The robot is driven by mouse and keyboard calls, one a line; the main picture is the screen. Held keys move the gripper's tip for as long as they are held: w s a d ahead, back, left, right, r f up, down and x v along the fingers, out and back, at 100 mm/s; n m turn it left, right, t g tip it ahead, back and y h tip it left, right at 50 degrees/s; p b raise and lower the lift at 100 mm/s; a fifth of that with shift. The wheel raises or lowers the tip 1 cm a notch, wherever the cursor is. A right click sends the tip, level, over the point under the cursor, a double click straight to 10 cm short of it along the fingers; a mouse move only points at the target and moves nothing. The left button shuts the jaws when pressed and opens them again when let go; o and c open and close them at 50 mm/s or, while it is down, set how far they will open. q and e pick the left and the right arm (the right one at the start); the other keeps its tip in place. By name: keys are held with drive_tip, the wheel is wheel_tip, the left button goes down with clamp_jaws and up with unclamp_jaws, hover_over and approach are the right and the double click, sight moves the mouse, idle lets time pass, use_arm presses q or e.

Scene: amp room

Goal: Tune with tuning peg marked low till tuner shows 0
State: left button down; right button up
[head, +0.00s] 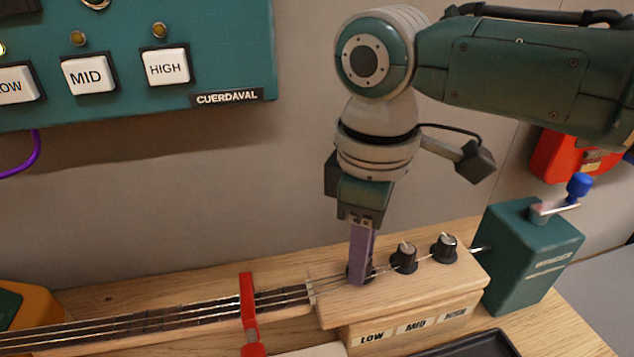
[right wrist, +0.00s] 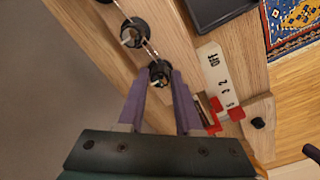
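The peg block (head: 470,280) carries LOW, MID and HIGH labels on its front and three black knobs in a row. My right gripper (head: 360,272) points down over the leftmost knob, above the LOW label, and mostly hides it in the head view. In the right wrist view its purple fingers (right wrist: 160,85) stand on both sides of this low peg (right wrist: 160,73); whether they press on it I cannot tell. The mid peg (head: 404,257) and high peg (head: 444,247) stand free to the right. No tuner readout is in view. My left gripper is not in view.
A green wall panel (head: 235,50) has LOW, MID and HIGH buttons with lamps above. The strung neck (head: 150,322) runs left, with a red clamp (head: 248,305) across it. A green winder box (head: 530,255) with a blue-knobbed crank stands right. A dark tray (head: 475,345) lies in front.

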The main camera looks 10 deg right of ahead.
clamp_jaws()
drive_tip(key=shift+r+n, duration=0.1)
drive_tip(key=shift+n, duration=0.2)
drive_tip(key=shift+n+p, duration=0.6)
drive_tip(key=shift+n, duration=0.2)
drive_tip(key=n+p, duration=0.1)
drive_tip(key=n, duration=0.2)
drive_tip(key=shift+n, duration=0.3)
drive_tip(key=n, duration=0.9)
drive_tip(key=shift+n, duration=0.5)
